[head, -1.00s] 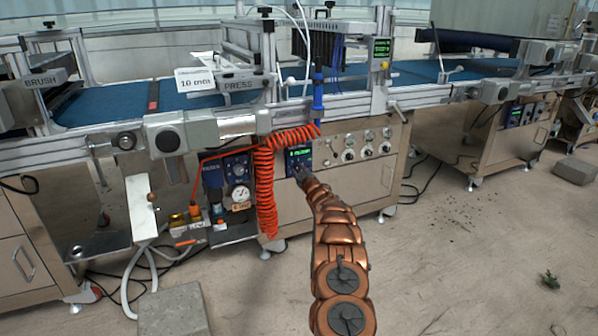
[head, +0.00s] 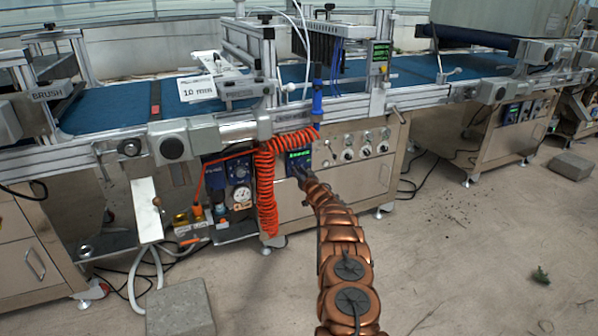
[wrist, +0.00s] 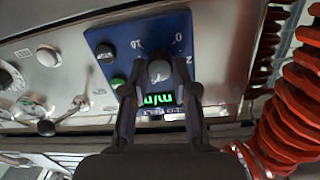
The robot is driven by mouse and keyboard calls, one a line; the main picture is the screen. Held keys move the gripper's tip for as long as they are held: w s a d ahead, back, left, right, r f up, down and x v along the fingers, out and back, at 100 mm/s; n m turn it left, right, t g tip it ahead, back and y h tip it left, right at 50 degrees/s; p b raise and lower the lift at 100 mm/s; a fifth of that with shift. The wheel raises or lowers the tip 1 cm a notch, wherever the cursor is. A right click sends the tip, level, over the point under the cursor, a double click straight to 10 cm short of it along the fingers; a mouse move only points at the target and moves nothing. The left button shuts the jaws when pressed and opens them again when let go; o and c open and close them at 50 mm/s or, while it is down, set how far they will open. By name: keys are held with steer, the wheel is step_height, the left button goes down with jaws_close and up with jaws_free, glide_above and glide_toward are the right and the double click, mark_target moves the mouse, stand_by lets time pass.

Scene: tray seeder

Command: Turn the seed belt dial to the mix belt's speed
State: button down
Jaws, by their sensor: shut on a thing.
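A blue control panel (head: 291,162) with a green lit display sits on the front of the middle steel cabinet. My gripper (head: 303,177) is at this panel at the end of my copper arm. In the wrist view the panel (wrist: 105,38) appears upside down, with scale numbers around a grey round dial (wrist: 159,70). My gripper (wrist: 160,82) has a finger on either side of the dial and is shut on it. The green display (wrist: 158,99) shows between the fingers, partly hidden, and its figures are unreadable. Another blue panel (head: 511,114) with a green display is on the right cabinet.
A red coiled hose (head: 266,190) hangs close to the left of the panel. Several knobs (head: 366,150) are to its right. A concrete block (head: 180,308) lies on the floor at front left. The floor at right is mostly clear.

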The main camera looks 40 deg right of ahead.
steer(key=m, duration=0.6)
steer(key=shift+d+r+y+b, duration=0.15)
steer(key=shift+y+b, duration=0.15)
steer(key=m, duration=0.5)
steer(key=shift+s+y+b, duration=0.1)
steer(key=shift+y+b, duration=0.2)
steer(key=shift+b, duration=0.1)
steer(key=shift+m, duration=0.3)
steer(key=c, duration=0.9)
jaws_free()
steer(key=shift+s, duration=0.15)
